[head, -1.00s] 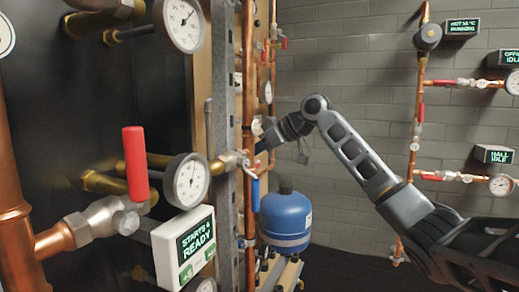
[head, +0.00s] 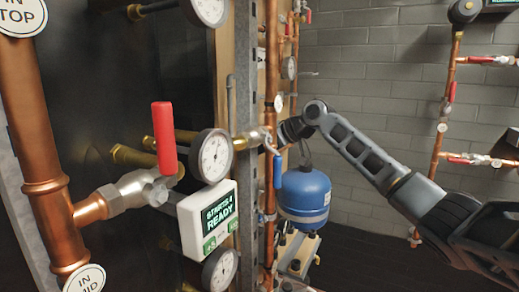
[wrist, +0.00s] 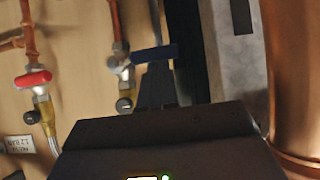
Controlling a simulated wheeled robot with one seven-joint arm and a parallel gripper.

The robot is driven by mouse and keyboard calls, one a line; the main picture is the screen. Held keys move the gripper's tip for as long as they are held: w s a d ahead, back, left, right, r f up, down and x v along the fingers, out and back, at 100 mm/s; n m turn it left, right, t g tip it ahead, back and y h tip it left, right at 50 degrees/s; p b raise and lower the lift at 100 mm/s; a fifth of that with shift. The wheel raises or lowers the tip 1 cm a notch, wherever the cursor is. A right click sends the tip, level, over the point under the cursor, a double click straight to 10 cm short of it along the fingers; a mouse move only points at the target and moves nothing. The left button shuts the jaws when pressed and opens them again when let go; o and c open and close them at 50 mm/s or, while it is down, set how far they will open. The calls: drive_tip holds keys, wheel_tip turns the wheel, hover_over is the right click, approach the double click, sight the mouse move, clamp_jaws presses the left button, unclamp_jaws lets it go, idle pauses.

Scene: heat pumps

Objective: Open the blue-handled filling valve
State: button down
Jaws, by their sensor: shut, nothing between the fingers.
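In the wrist view a small valve (wrist: 122,68) with a flat blue handle (wrist: 155,53) sits on a copper pipe in front of a wooden panel. The handle lies across the picture. My gripper (wrist: 157,68) is shut and empty, its fingertips right at the handle's lower edge; I cannot tell whether they touch it. There my fingertips are hidden behind the pipe and valve.
A thick copper pipe (wrist: 290,80) stands close on the right in the wrist view. A red-handled valve (wrist: 33,80) is at left. In the head view a blue tank (head: 304,197) stands below my wrist, and a red lever (head: 164,138) and gauge (head: 212,155) are nearer.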

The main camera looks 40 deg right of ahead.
drive_tip(key=shift+a, duration=0.1)
drive_tip(key=shift+s+a+f, duration=0.1)
drive_tip(key=shift+f, duration=0.35)
drive_tip(key=v, duration=0.8)
drive_tip(key=shift+b, duration=0.3)
drive_tip(key=shift+n+h, duration=0.3)
drive_tip(key=r+p, duration=0.1)
drive_tip(key=s+r+p, duration=0.1)
drive_tip(key=r, duration=0.1)
drive_tip(key=s+d+r+p, duration=0.1)
drive_tip(key=r, duration=0.1)
drive_tip(key=shift+d+r, duration=0.15)
drive_tip(key=shift+r, duration=0.1)
